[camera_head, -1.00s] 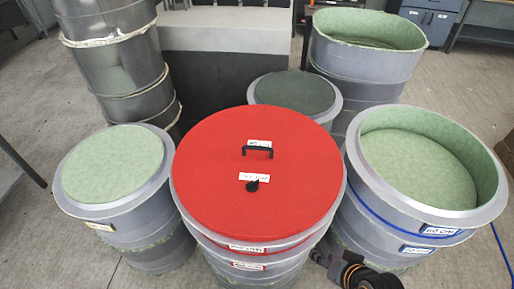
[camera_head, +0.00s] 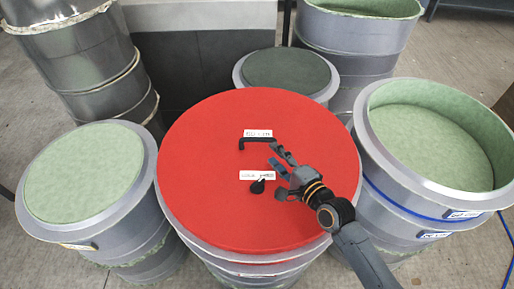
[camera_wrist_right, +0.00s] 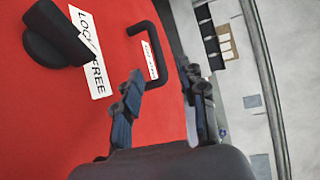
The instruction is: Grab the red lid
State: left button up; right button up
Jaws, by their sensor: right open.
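The red lid (camera_head: 205,150) is a round disc lying on top of a grey cylindrical mould. It has a black bar handle (camera_head: 254,140) and, in front of it, a black knob (camera_head: 257,187) beside a white label. My right gripper (camera_head: 277,160) is open and empty over the lid, just right of and in front of the handle. In the right wrist view, the handle (camera_wrist_right: 168,30) lies beyond the open fingers (camera_wrist_right: 169,84), and the knob (camera_wrist_right: 55,38) is at upper left. My left gripper is not in view.
A mould with a pale green top (camera_head: 85,170) stands at left, and an open green-lined mould (camera_head: 385,165) at right. A dark-topped mould (camera_head: 290,75) and a taller green-lined one (camera_head: 350,40) stand behind. Stacked grey drums (camera_head: 75,60) rise at back left.

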aim_at(259, 141)
jog(key=x, duration=0.3)
jog(key=shift+w+a, duration=0.2)
jog(key=shift+w, duration=0.05)
jog(key=shift+p+x, duration=0.35)
jog(key=shift+x, duration=0.8)
jog(key=x, duration=0.3)
jog(key=shift+a+f+p, duration=0.2)
jog(key=shift+f+p, duration=0.05)
jog(key=shift+p, duration=0.05)
jog(key=shift+w+a+f, duration=0.15)
jog(key=shift+w+a, duration=0.05)
jog(key=shift+w, duration=0.2)
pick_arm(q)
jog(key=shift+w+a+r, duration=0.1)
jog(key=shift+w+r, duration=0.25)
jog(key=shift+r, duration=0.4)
pick_arm(e)
jog(key=shift+c, duration=0.4)
grip_shut()
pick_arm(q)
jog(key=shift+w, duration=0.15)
pick_arm(e)
jog(key=shift+w+r, duration=0.1)
jog(key=shift+r, duration=0.15)
